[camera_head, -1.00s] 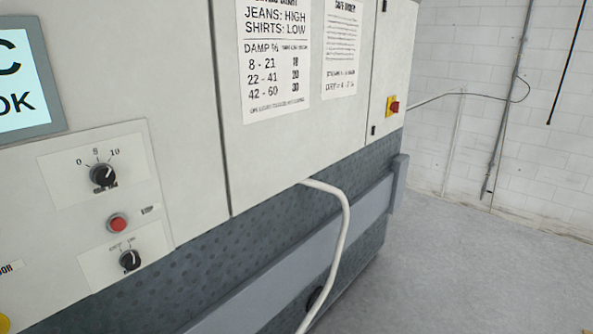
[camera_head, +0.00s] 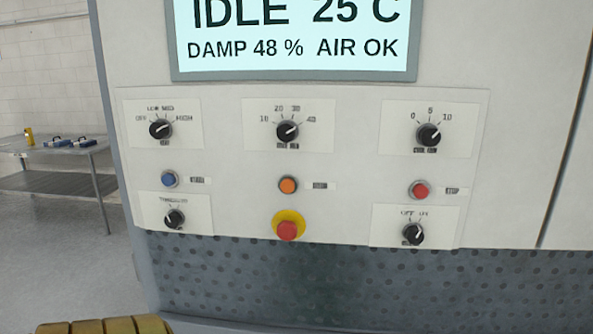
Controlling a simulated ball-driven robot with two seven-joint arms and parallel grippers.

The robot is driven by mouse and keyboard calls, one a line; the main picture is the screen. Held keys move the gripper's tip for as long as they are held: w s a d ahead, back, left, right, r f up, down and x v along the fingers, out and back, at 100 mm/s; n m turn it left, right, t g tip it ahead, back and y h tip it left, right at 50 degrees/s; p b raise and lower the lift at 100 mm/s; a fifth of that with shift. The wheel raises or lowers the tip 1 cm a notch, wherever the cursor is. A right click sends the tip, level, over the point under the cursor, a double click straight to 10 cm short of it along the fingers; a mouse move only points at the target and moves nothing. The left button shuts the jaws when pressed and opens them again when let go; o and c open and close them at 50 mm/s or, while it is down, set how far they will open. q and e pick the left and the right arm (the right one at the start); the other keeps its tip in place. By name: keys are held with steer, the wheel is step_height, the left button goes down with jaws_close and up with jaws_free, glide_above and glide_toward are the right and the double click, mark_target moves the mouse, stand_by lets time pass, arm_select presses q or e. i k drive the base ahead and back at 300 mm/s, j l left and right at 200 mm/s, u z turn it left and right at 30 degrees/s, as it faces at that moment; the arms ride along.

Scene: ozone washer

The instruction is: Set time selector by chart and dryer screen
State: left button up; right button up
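The dryer screen (camera_head: 293,42) reads IDLE, 25 C, DAMP 48 % and AIR OK; its top is cut off. The time selector (camera_head: 288,132) is the black knob in the middle of the panel's top row. Its scale shows 20, 30 and 40, with a blurred lowest mark at the left. Its pointer tilts up and right, toward the 30 to 40 side; the exact mark is hard to tell. The chart is out of view now.
A heat knob (camera_head: 161,129) and a 0-to-10 knob (camera_head: 428,135) flank the selector. Below are blue (camera_head: 169,179), orange (camera_head: 287,185) and red (camera_head: 420,190) buttons, two lower knobs and a red emergency button (camera_head: 287,231). A table (camera_head: 60,148) stands far left.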

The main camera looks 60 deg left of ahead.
mark_target(287, 131)
steer(key=u, duration=1.9)
